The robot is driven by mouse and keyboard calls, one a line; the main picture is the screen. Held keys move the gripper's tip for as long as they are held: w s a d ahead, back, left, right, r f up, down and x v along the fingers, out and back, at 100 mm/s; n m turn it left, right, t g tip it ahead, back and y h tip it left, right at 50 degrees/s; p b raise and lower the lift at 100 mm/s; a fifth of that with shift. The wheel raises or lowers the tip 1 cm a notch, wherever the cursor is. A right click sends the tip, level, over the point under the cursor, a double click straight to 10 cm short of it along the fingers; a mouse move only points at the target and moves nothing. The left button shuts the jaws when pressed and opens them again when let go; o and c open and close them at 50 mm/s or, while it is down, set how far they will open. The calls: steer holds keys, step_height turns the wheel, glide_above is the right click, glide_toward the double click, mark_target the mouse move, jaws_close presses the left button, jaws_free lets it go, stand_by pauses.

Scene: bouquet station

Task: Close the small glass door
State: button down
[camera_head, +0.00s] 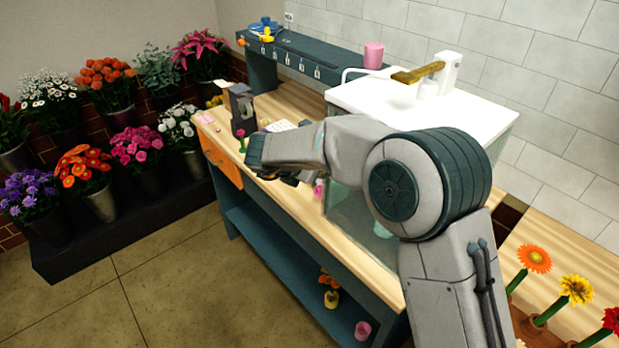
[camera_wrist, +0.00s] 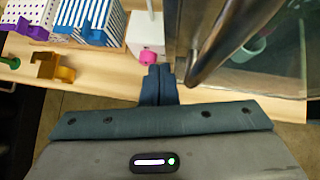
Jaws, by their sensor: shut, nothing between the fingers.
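The small glass door (camera_wrist: 275,65) shows at the right of the wrist view, with a thick grey metal bar (camera_wrist: 235,40) running slantwise in front of it. In the head view, glass (camera_head: 345,212) shows below the white top of a cabinet, partly hidden by my arm. I cannot tell how far the door stands open. My gripper (camera_wrist: 160,82) is shut and empty, with its fingertips just left of the bar's lower end. I cannot tell whether they touch it. In the head view, my gripper (camera_head: 290,177) is over the workbench's front edge, mostly hidden under my wrist.
The wooden workbench (camera_head: 290,105) bears a polka-dot box (camera_wrist: 28,15), a striped box (camera_wrist: 95,20) and a white box (camera_wrist: 146,30). A gold holder (camera_wrist: 52,68) lies left of my fingers. A teal cup (camera_wrist: 250,50) shows through the glass. Floor (camera_head: 190,285) in front is clear.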

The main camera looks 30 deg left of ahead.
steer(key=shift+w+d+m+h, duration=0.25)
steer(key=shift+w+m+h, duration=0.15)
steer(key=shift+w+m, duration=0.25)
steer(key=shift+w+d+r, duration=0.15)
